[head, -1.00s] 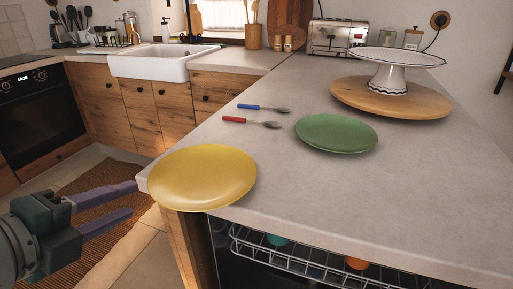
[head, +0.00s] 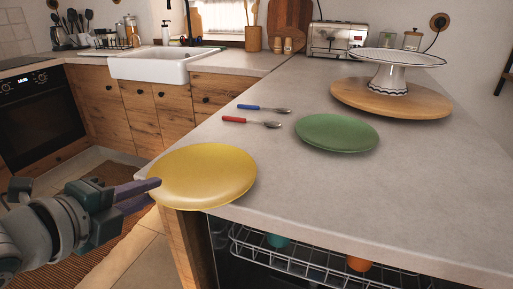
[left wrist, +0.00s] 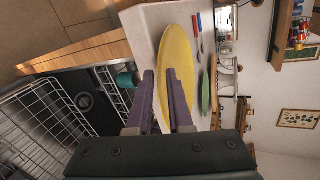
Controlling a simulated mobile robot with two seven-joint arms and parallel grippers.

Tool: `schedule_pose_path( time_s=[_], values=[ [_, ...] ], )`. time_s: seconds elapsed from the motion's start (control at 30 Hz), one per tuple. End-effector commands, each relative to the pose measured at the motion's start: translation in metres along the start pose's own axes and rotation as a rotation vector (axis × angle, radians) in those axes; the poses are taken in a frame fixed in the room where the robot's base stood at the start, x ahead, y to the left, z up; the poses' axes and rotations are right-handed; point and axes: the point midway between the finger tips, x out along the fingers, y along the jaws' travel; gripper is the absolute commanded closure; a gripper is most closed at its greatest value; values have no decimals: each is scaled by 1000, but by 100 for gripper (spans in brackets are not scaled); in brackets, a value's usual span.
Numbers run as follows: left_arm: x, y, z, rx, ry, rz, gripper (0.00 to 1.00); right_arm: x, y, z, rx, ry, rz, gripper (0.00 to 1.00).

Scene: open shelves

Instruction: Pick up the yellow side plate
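The yellow side plate (head: 203,176) lies at the near left corner of the grey counter, its rim reaching over the edge. My left gripper (head: 152,191) is at the plate's left rim in the head view. My right gripper is not in view.
A green plate (head: 337,133), a red-handled spoon (head: 251,122) and a blue-handled spoon (head: 263,108) lie behind the yellow plate. A white cake stand (head: 388,79) stands on a round wooden board (head: 390,104). An open dishwasher rack (head: 310,262) is below the counter edge.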

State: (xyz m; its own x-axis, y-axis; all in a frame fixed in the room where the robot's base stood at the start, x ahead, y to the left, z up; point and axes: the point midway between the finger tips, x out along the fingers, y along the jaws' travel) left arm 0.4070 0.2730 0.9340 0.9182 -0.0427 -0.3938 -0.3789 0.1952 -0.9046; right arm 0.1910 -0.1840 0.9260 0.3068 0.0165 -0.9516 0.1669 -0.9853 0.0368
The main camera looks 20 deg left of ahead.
Motion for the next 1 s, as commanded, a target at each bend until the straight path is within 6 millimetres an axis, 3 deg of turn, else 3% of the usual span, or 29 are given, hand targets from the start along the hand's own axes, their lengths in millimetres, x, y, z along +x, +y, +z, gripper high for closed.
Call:
schedule_pose_path(
  time_s=[0.17, 1.0],
  values=[
    [0, 0, 0, 0, 0, 0, 100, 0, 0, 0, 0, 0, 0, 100],
    [0, 0, 0, -1, 0, 0, 100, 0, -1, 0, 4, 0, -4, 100]
  ],
)
